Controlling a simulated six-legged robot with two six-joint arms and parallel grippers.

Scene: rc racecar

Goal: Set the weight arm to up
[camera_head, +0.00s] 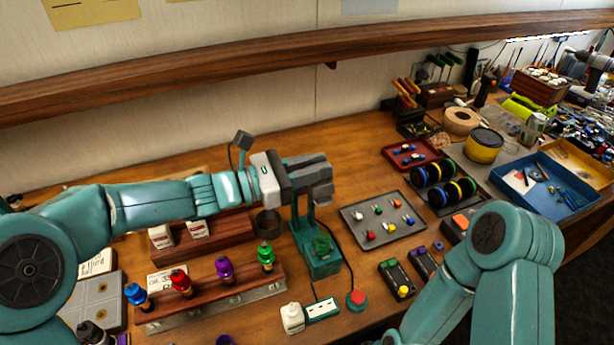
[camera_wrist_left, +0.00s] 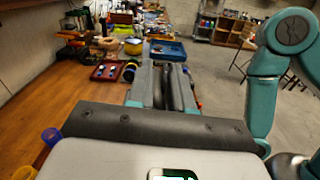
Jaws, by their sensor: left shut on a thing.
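A small teal device (camera_head: 320,258) stands on the bench with an upright post rising from its base. My left gripper (camera_head: 318,178) is at the top of this post, with its fingers pointing right. It is shut on the device's weight arm, which the fingers mostly hide, so its exact angle cannot be told. In the left wrist view the fingers (camera_wrist_left: 172,88) lie close together around a dark, narrow part. My right arm shows at the right, but its gripper is outside the views.
A rack with colored bottles (camera_head: 223,270) stands left of the device. A red button (camera_head: 356,299) and a white bottle (camera_head: 292,318) are in front. A grey tray (camera_head: 368,240) with small colored parts lies to the right. A wooden shelf (camera_head: 250,70) runs along the wall behind.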

